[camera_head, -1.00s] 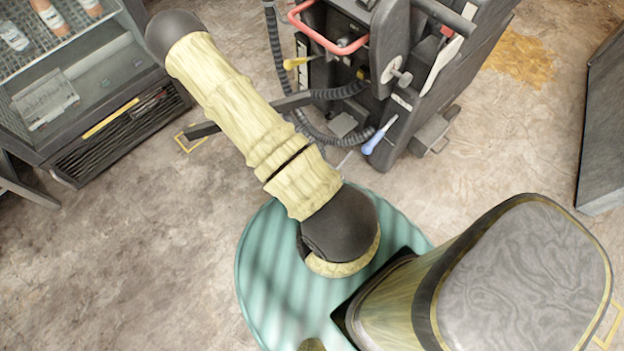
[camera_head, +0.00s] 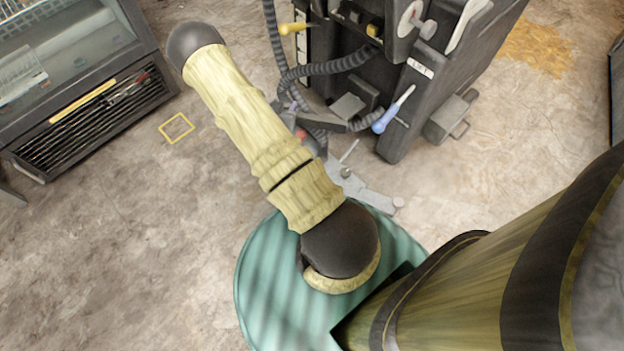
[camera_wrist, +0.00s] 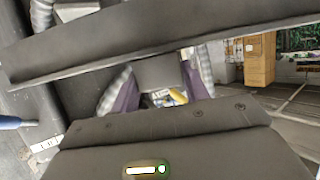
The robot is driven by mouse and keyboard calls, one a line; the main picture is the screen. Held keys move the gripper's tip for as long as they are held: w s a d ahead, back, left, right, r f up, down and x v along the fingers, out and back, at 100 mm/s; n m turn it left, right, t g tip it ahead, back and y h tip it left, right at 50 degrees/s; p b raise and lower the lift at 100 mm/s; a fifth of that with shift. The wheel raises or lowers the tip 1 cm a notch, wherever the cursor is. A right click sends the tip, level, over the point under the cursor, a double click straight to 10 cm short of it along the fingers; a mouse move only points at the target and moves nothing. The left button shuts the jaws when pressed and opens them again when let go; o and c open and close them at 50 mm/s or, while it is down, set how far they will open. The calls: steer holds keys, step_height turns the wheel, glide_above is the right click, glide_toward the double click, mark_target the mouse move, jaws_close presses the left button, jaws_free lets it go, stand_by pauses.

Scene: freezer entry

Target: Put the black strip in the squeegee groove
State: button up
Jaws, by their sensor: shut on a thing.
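My gripper (camera_wrist: 160,88) shows in the wrist view with two purple fingers, shut on the black strip (camera_wrist: 110,48). The strip is a long dark bar across the upper wrist view, tilted up to the right. In the head view my arm hides most of the gripper, and a short dark piece (camera_head: 336,124), probably the strip's end, shows right of it beside the machine's hoses. The squeegee groove cannot be made out. A grey metal bracket (camera_head: 368,192) low behind the machine may belong to the squeegee.
A dark floor-cleaning machine (camera_head: 405,130) stands just beyond the gripper, with ribbed hoses (camera_head: 325,68), a yellow-handled tool (camera_head: 292,28) and a blue-handled tool (camera_head: 385,120). A glass-topped freezer (camera_head: 75,75) stands at the left.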

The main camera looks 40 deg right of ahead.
steer(key=s+d+f+m+g+h+b, duration=0.1)
steer(key=d+f+m+g+b, duration=0.1)
steer(key=f+b, duration=0.5)
steer(key=s+d+f+m+g+h+b, duration=0.1)
steer(key=s+d+f+m+g+b, duration=0.1)
steer(key=f+b, duration=0.6)
steer(key=s+d+f+m+g+h+b, duration=0.1)
steer(key=d+f+m+g+b, duration=0.1)
steer(key=f+b, duration=0.5)
step_height(320, 180, down, 5)
steer(key=shift+s+d+f+m+g, duration=0.1)
steer(key=shift+s+d+m+g, duration=0.3)
steer(key=shift+d+g, duration=0.3)
step_height(320, 180, down, 6)
steer(key=b, duration=0.4)
steer(key=shift+b, duration=0.4)
steer(key=shift+f, duration=0.1)
step_height(320, 180, down, 4)
steer(key=b, duration=0.3)
steer(key=shift+w, duration=0.1)
